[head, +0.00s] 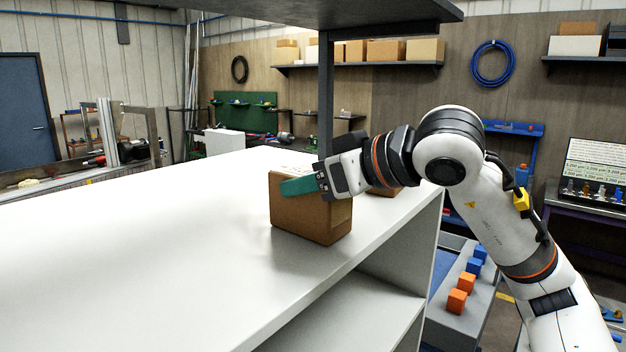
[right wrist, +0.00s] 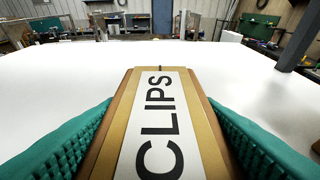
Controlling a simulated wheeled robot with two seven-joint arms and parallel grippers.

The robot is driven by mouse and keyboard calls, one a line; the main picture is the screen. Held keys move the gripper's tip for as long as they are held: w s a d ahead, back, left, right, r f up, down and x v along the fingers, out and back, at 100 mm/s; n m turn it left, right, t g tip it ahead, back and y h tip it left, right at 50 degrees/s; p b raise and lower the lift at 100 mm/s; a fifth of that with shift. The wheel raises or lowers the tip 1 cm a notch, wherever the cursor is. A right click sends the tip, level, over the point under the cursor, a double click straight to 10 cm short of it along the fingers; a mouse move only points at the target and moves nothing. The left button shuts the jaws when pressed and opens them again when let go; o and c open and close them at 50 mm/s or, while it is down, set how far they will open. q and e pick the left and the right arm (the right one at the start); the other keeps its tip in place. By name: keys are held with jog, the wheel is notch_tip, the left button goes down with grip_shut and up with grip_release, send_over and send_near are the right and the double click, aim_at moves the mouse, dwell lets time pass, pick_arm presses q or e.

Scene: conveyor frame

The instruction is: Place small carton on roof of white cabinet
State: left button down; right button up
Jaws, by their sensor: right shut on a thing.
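The small brown carton (head: 311,219) stands upright at the right edge of the white cabinet's roof (head: 150,240). My right gripper (head: 300,186) is shut on the carton, with a teal finger along its near side at the top. In the right wrist view the carton (right wrist: 160,125) shows a white label reading CLIPS, between the two teal fingers (right wrist: 158,140). The carton's base appears to touch the roof. My left gripper is not in view.
A second brown carton (head: 384,190) stands just behind, partly hidden by my right arm. A dark post (head: 326,100) rises behind, under a dark overhead panel (head: 300,10). The roof's left part is clear. Orange and blue blocks (head: 461,291) sit below, right of the cabinet.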

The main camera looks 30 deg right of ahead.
jog(key=o, duration=1.3)
jog(key=b+v, duration=0.2)
jog(key=v, duration=1)
